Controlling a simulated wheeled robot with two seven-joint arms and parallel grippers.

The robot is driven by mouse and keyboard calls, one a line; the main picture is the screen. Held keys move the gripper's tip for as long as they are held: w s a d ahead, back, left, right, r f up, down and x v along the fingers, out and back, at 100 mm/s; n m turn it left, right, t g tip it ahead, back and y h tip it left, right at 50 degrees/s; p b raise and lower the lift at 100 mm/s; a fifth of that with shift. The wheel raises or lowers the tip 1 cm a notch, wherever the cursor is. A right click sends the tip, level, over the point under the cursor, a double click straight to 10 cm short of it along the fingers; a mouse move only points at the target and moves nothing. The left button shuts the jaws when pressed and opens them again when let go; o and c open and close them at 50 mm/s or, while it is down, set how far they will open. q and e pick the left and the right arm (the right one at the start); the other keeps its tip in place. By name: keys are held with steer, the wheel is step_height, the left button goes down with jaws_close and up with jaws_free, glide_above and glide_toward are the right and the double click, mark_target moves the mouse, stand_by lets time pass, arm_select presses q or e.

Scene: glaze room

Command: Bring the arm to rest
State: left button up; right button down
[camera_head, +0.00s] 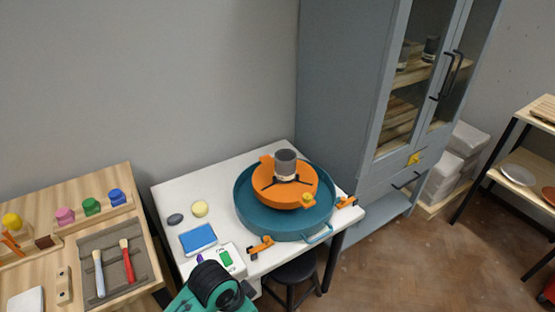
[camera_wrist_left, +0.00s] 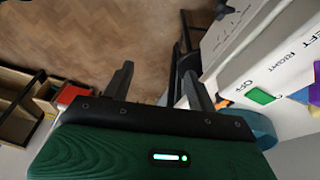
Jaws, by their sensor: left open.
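My left arm, green and black, comes in at the bottom of the head view, in front of the white table (camera_head: 170,205). Its fingertips cannot be made out there. In the left wrist view my left gripper (camera_wrist_left: 160,84) is open, with only floor and dark legs showing past its fingers. It holds nothing. A white control box (camera_wrist_left: 285,70) with a green switch (camera_wrist_left: 261,96) and printed words is close on its right. In the head view this box (camera_head: 236,260) stands at the table's front edge. My right gripper is not in view.
A teal basin (camera_head: 245,215) holds an orange wheel (camera_head: 300,192) with a grey-and-white cup (camera_head: 285,165) on it. A blue sponge (camera_head: 198,238) lies left of it. A wooden bench (camera_head: 110,180) with brushes is at left, a grey cabinet (camera_head: 340,110) behind. A black stool (camera_head: 292,272) is below.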

arm_select(q)
steer(key=s+a+n+t+y, duration=0.1)
steer(key=s+a+n, duration=0.3)
steer(key=s+a, duration=0.3)
steer(key=s+a+n+t+y, duration=0.15)
steer(key=s+a+n, duration=0.3)
steer(key=a, duration=0.45)
step_height(320, 180, down, 31)
steer(key=s+g, duration=0.1)
steer(key=g, duration=0.1)
steer(key=s+a+f+p, duration=0.1)
steer(key=s+a+f, duration=0.2)
steer(key=s+f, duration=1.5)
steer(key=shift+s+a+m+g, duration=0.2)
steer(key=shift+s+m+g, duration=0.25)
steer(key=shift+s, duration=0.05)
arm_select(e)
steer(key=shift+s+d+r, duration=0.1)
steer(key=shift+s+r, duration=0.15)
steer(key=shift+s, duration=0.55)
